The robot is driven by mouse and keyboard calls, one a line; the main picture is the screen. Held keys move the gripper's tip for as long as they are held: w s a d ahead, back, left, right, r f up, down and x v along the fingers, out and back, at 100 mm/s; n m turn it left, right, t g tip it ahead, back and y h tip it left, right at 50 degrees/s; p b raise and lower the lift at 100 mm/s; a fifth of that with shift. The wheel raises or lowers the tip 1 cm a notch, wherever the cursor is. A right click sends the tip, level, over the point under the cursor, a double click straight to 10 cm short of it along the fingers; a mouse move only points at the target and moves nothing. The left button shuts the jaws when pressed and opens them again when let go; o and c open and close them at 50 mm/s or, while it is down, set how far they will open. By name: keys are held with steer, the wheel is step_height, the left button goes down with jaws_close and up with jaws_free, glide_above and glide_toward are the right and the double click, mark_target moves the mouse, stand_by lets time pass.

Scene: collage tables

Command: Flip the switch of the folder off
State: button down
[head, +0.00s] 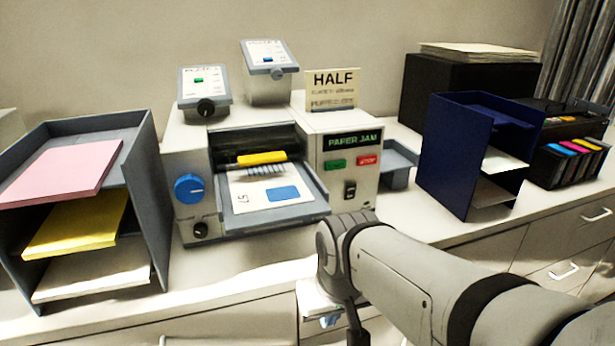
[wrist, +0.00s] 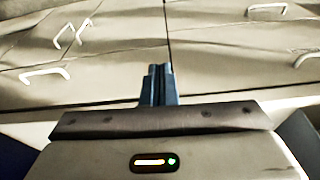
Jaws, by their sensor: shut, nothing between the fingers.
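The folder (head: 300,143) is a pale grey machine on the counter in the middle of the head view. Its black switch (head: 350,190) sits low on the right front panel, under a green and a red button. I cannot tell which way the switch is set. My gripper (head: 329,321) is partly hidden by my arm, below and in front of the folder, apart from the switch. In the wrist view my gripper (wrist: 158,70) has its two blue-grey fingers together with nothing between them. The switch does not show in the wrist view.
A grey tray stack (head: 158,200) with pink, yellow and white paper stands left. A dark blue rack (head: 450,150) stands right, beside ink cartridges (head: 565,160). A "HALF" card (head: 333,90) stands on the folder. Drawers with white handles (wrist: 45,74) lie below the counter.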

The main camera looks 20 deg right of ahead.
steer(key=w+d+r+m+t+b, duration=0.3)
steer(key=w+d+r+m, duration=0.3)
steer(key=w+d+m, duration=0.1)
steer(key=w+d+r+m+t+b, duration=0.3)
steer(key=w+d+r+m, duration=0.3)
steer(key=d+m, duration=0.3)
steer(key=shift+w+m+t, duration=0.5)
steer(key=shift+m+t, duration=0.3)
steer(key=shift+f, duration=0.1)
glide_toward(349, 193)
steer(key=x, duration=0.5)
steer(key=shift+s+f+p, duration=0.15)
steer(key=shift+f+p, duration=0.1)
steer(key=shift+p, duration=0.05)
steer(key=shift+w, duration=0.45)
